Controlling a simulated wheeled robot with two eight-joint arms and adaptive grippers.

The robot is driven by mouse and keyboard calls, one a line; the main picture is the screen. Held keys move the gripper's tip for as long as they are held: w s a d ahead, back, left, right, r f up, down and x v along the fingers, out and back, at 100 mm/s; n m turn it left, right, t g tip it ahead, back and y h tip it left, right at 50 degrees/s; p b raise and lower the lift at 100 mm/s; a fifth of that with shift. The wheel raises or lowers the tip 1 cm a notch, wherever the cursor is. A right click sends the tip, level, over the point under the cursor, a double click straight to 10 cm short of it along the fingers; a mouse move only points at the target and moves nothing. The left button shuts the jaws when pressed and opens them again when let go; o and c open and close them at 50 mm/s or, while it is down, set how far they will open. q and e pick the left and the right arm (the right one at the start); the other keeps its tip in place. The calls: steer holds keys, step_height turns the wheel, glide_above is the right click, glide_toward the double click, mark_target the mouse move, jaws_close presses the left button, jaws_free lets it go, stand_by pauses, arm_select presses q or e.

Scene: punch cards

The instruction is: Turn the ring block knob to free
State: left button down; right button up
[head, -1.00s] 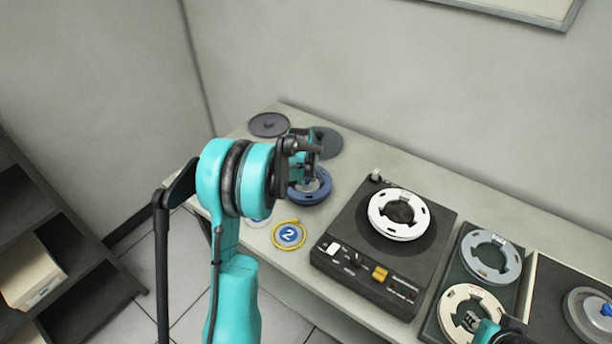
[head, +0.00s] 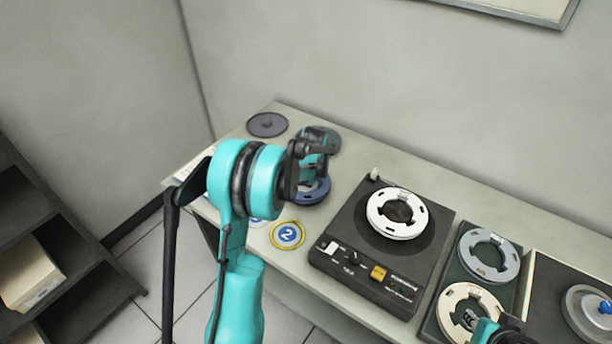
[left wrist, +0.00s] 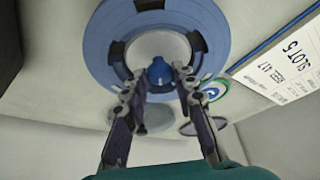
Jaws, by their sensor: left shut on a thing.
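A blue ring block (head: 312,196) lies on the counter at the left of the tape machine, partly hidden by my left arm in the head view. In the left wrist view the blue ring (left wrist: 100,45) has dark notches and a pale round centre. A small blue knob (left wrist: 159,71) stands at that centre. My left gripper (left wrist: 158,76) is shut on the knob, one finger on each side.
A dark machine (head: 340,250) with a white ring (head: 376,205) stands to the right. A grey ring (head: 468,245) and a cream ring (head: 450,300) lie beyond it. A yellow-rimmed "2" disc (head: 287,235) lies in front; a dark disc (head: 267,125) lies behind.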

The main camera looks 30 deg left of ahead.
arm_select(q)
steer(key=c, duration=1.2)
jaws_free()
steer(key=v, duration=1.2)
steer(key=s+d+r+m+t, duration=0.1)
steer(key=s+d+r+m, duration=0.1)
steer(key=s+d+r, duration=0.35)
steer(key=s+d+f+m+t+h, duration=0.1)
steer(key=s+d+m, duration=0.2)
steer(key=s+d, duration=0.3)
steer(key=s+d+f+m+t+h, duration=0.1)
steer(key=s+d, duration=0.5)
steer(key=s, duration=0.7)
steer(key=shift+s+d+f+m+t+h, duration=0.2)
steer(key=shift+s+f+m+t+h, duration=0.25)
steer(key=shift+f+m, duration=0.55)
